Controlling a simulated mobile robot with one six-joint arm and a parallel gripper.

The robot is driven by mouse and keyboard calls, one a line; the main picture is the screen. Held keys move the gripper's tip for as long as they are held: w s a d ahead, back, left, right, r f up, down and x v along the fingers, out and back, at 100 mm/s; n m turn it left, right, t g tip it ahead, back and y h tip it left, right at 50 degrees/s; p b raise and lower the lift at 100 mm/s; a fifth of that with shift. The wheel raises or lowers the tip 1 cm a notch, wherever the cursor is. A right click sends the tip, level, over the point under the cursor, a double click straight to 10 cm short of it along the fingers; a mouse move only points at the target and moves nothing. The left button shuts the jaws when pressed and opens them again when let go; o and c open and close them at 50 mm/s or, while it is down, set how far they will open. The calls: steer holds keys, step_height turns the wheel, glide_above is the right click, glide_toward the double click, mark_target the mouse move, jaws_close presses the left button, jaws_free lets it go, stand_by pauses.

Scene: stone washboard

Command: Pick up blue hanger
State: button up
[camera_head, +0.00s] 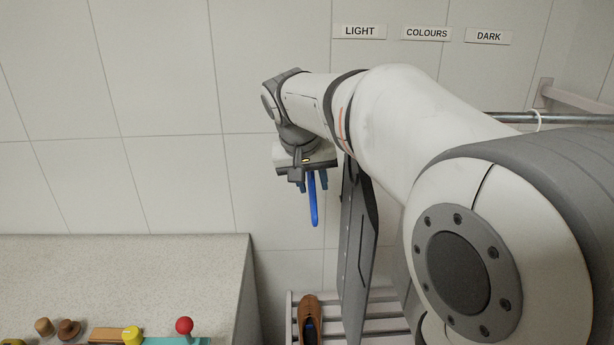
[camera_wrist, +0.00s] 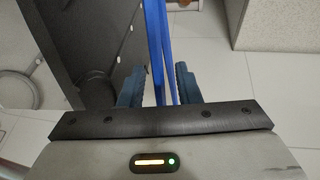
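The blue hanger (camera_head: 313,205) hangs below my gripper (camera_head: 312,184) in the head view, in mid-air in front of the tiled wall. In the wrist view, blue strips of the hanger (camera_wrist: 158,45) run up between the two dark blue fingers of my gripper (camera_wrist: 160,82). The fingers are shut on the hanger. Only part of the hanger shows, so its full outline cannot be told.
A metal rail (camera_head: 560,118) with a white ring is at the right. Labels LIGHT, COLOURS and DARK are on the wall. A stone counter (camera_head: 130,270) at lower left bears several small items. A brown shoe (camera_head: 309,318) is on a slatted rack (camera_head: 382,308).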

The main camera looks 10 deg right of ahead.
jaws_close()
steer(key=shift+r, duration=0.15)
stand_by(0.4)
